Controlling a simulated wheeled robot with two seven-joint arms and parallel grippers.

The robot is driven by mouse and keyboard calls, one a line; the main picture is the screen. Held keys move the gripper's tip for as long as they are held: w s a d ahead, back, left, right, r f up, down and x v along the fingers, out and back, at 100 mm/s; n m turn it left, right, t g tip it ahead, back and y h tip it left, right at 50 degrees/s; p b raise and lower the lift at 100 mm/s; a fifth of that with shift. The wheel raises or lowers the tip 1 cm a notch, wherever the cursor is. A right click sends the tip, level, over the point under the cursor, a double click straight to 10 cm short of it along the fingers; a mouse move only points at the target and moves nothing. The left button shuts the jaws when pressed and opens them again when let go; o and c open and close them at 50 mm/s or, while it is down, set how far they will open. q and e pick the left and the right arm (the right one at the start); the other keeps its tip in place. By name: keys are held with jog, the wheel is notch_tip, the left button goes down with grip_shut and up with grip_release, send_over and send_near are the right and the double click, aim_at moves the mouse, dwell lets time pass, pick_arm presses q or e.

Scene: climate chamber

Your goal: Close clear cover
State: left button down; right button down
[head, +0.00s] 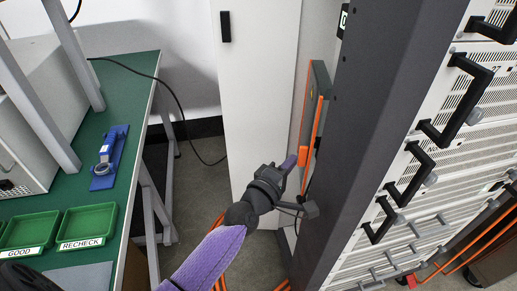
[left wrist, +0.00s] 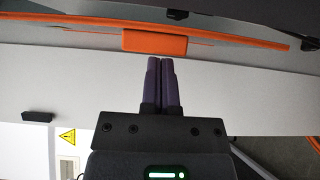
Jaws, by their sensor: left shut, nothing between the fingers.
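An orange-edged cover (head: 321,103) shows nearly edge-on at the side of the dark grey cabinet in the head view. Its orange rim (left wrist: 240,43) runs across the top of the left wrist view. An orange tab (head: 303,155) sits on this edge and also shows in the left wrist view (left wrist: 155,42). My left gripper (head: 289,163) is shut and empty, its purple fingertips just short of the tab. In the left wrist view the fingertips (left wrist: 161,60) point at the tab's lower edge; I cannot tell whether they touch it. My right gripper is not in view.
The dark cabinet side (head: 368,120) and a rack front with black handles (head: 460,95) stand to the right. A white door panel (head: 258,80) stands behind the gripper. A green bench (head: 128,75) with green trays (head: 88,222) and a blue fixture (head: 110,158) is left.

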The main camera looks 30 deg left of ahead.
pick_arm(q)
jog(key=shift+w+d, duration=0.15)
jog(key=shift+d, duration=0.4)
jog(key=shift+w+d, duration=0.15)
jog(key=shift+d, duration=0.35)
jog(key=shift+w+d, duration=0.1)
jog(key=shift+d, duration=0.15)
jog(key=shift+p, duration=0.3)
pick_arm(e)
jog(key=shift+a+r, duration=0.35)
pick_arm(q)
jog(key=shift+d, duration=0.1)
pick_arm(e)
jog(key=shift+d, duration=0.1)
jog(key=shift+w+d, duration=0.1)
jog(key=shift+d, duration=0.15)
